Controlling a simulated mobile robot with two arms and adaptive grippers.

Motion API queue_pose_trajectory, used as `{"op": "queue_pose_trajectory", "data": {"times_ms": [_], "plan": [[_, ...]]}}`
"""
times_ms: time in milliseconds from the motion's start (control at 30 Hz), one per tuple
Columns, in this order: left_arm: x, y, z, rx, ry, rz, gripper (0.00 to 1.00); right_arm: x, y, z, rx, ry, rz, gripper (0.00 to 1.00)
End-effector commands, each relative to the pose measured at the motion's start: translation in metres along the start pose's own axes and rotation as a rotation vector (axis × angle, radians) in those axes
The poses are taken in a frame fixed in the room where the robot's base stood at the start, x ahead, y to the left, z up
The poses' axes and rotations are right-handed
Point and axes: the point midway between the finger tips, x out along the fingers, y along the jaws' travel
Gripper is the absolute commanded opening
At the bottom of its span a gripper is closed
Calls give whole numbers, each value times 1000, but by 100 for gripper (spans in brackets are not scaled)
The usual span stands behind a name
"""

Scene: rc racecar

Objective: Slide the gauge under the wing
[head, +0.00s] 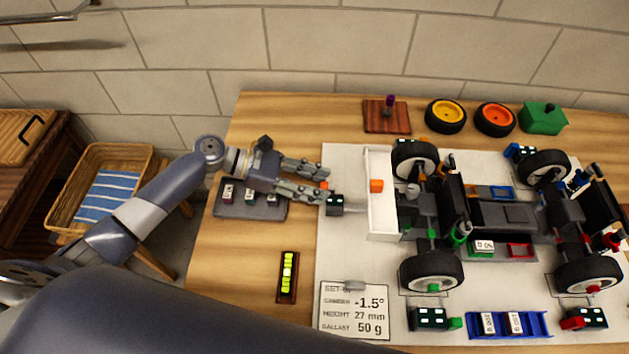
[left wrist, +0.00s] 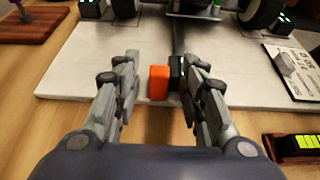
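The gauge, a small black block (head: 336,205) with lit marks, lies on the pale board left of the car. Its flat grey tongue points right, toward the white wing (head: 382,215); whether the tip reaches under it I cannot tell. In the left wrist view an orange block (left wrist: 158,84) sits beside the black block (left wrist: 176,74), apparently its handle. My left gripper (head: 326,184) is open, its fingers on either side of these blocks. The right finger is very close to the black block; contact is unclear. My right gripper is out of view.
The car chassis (head: 490,215) stands on the pale board (head: 340,255), with dark pads by its wheels. A setup card (head: 352,312) and a yellow-green level (head: 287,277) lie nearer. A grey tray (head: 235,210) with small weights is under my left wrist.

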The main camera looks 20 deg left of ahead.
Motion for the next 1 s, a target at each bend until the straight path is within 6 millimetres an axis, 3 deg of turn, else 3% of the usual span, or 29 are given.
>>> {"op": "queue_pose_trajectory", "data": {"times_ms": [200, 367, 633, 833, 1000], "plan": [[0, 0, 0, 0, 0, 0, 36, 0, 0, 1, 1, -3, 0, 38], [0, 0, 0, 0, 0, 0, 0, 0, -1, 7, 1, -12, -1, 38], [3, 0, 4, -1, -1, 0, 0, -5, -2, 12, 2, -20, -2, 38], [25, 0, 15, -1, -4, -1, 0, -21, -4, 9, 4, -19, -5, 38], [32, 0, 14, 1, -1, 0, 0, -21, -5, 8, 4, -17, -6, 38]]}}
